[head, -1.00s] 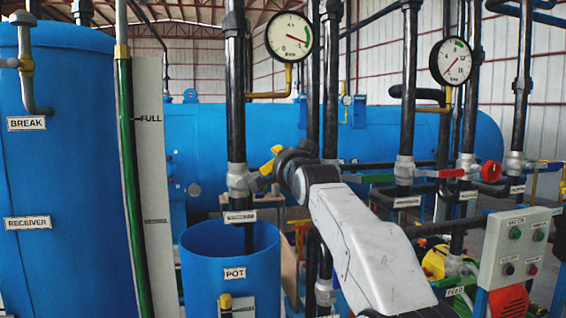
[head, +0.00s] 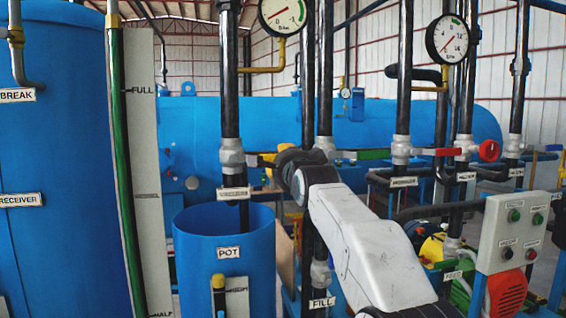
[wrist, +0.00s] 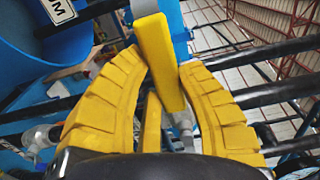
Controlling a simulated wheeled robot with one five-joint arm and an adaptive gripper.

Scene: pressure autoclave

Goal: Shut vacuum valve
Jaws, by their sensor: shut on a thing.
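The vacuum valve (head: 231,152) is a grey fitting on the black vertical pipe above the blue pot, with a vacuum label (head: 233,194) below it. Its yellow lever (wrist: 152,50) sits between my gripper's yellow fingers in the wrist view. My gripper (head: 272,159) is beside the valve on its right and is shut on the lever. In the head view the lever is mostly hidden by my gripper and points roughly sideways to the right, away from the pipe.
The open blue pot (head: 224,265) stands under the valve. Several black pipes cross close behind my arm. A red-handled valve (head: 488,151) and a grey control box (head: 520,235) are at right. A pressure gauge (head: 285,12) is above the valve.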

